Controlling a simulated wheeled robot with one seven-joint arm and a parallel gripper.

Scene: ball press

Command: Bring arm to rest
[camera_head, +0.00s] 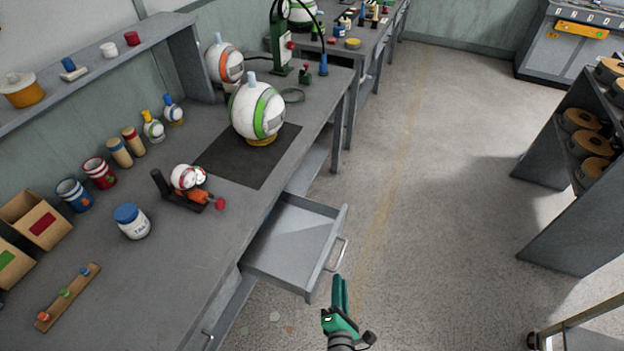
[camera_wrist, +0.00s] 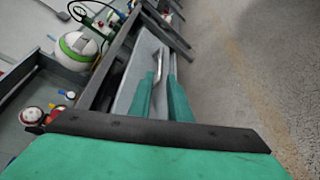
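My gripper (camera_head: 340,284) is over the floor beside the workbench, just below the open drawer's handle in the head view. In the wrist view its two green fingers (camera_wrist: 162,84) stand apart with no object held between them. The drawer (camera_head: 292,243) is pulled out and looks empty. Its metal handle (camera_head: 339,256) shows just beyond the fingertips in the wrist view (camera_wrist: 159,62). The handle looks clear of the fingers, though the exact distance is hard to tell.
The workbench (camera_head: 178,262) holds a white-green ball (camera_head: 257,110) on a dark mat, a small clamp fixture (camera_head: 188,186), a blue-lidded jar (camera_head: 131,221) and cans. A dark shelf with spools (camera_head: 582,119) stands at right. The floor (camera_head: 430,190) between is clear.

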